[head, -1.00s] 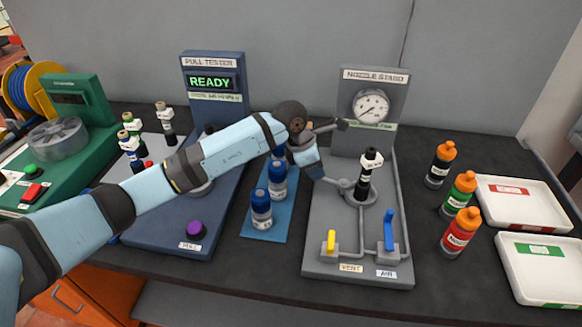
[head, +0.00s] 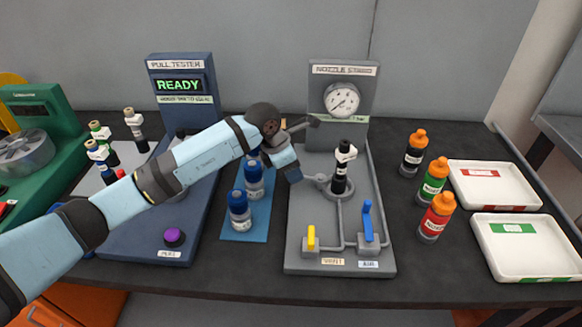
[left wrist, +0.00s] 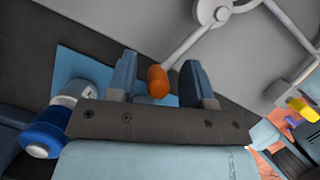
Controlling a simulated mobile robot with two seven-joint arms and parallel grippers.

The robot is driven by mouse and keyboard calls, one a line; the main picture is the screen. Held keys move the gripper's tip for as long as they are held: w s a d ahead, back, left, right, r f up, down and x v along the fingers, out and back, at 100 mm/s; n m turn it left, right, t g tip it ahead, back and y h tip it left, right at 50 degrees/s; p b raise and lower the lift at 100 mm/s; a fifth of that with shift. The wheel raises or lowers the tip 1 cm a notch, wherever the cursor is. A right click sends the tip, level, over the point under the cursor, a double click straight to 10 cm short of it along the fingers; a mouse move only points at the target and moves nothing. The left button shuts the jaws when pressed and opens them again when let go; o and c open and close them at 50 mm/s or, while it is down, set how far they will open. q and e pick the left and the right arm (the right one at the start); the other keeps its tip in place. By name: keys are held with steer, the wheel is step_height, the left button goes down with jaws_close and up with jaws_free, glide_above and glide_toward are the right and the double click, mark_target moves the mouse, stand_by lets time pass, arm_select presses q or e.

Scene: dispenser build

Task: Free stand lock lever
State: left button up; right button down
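The nozzle stand (head: 302,232) is a grey plate with a gauge panel at its back. A black bottle with a white nozzle (head: 340,175) stands upright in its round holder. The lock lever (left wrist: 184,45) is a grey rod with an orange knob (left wrist: 158,80) in the left wrist view. My left gripper (left wrist: 160,78) is open, with the knob between its two fingers and gaps on both sides. In the head view my left gripper (head: 291,172) is at the stand's left edge and hides the knob. My right gripper is not in view.
A yellow lever (head: 311,238) and a blue lever (head: 367,220) stand at the stand's front. Blue-capped bottles (head: 239,212) are close to its left, on a blue mat. Orange-capped bottles (head: 436,216) and two white trays (head: 480,240) are to the right.

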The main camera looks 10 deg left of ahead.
arm_select(q)
steer(key=shift+r, duration=0.1)
steer(key=shift+a+r, duration=0.1)
steer(key=shift+r, duration=0.05)
steer(key=v, duration=1.3)
steer(key=shift+r, duration=0.15)
steer(key=shift+s+a, duration=0.15)
